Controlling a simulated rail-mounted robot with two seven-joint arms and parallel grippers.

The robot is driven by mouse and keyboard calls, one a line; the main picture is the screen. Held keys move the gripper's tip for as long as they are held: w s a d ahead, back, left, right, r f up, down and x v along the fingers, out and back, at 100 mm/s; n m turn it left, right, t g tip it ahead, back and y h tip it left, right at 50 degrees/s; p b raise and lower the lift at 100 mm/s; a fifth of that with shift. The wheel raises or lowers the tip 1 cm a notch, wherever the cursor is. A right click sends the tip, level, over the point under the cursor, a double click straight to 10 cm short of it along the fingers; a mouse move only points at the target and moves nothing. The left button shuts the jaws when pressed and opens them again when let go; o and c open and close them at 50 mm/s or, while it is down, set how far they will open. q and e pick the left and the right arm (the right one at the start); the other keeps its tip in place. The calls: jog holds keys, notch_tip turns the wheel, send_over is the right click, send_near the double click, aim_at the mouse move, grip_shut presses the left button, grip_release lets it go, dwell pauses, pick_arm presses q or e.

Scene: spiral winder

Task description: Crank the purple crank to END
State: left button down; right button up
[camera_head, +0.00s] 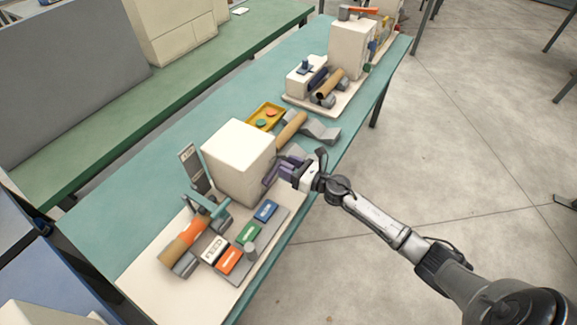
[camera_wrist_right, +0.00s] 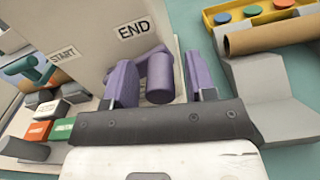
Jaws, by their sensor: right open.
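The purple crank (camera_wrist_right: 160,78) sticks out from the side of the pale box (camera_head: 238,160), below the END label (camera_wrist_right: 133,30). My right gripper (camera_wrist_right: 160,82) is open, with one purple-grey finger on each side of the crank's handle. The handle lies between the fingers, with a gap to the right finger; I cannot tell whether the left finger touches it. In the head view my right gripper (camera_head: 280,168) is at the right side of the box and hides most of the crank. A START label (camera_wrist_right: 63,53) shows further left in the wrist view. My left gripper is not in view.
Coloured buttons (camera_head: 248,233) and an orange-and-brown roll (camera_head: 184,241) lie left of and in front of the box. A brown tube (camera_head: 291,129) on a grey cradle (camera_head: 320,130) and a yellow tray (camera_head: 266,116) stand behind it. More machines stand further along the teal table (camera_head: 150,150).

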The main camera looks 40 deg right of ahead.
jog(key=shift+w, duration=0.15)
jog(key=shift+c, duration=0.5)
grip_shut()
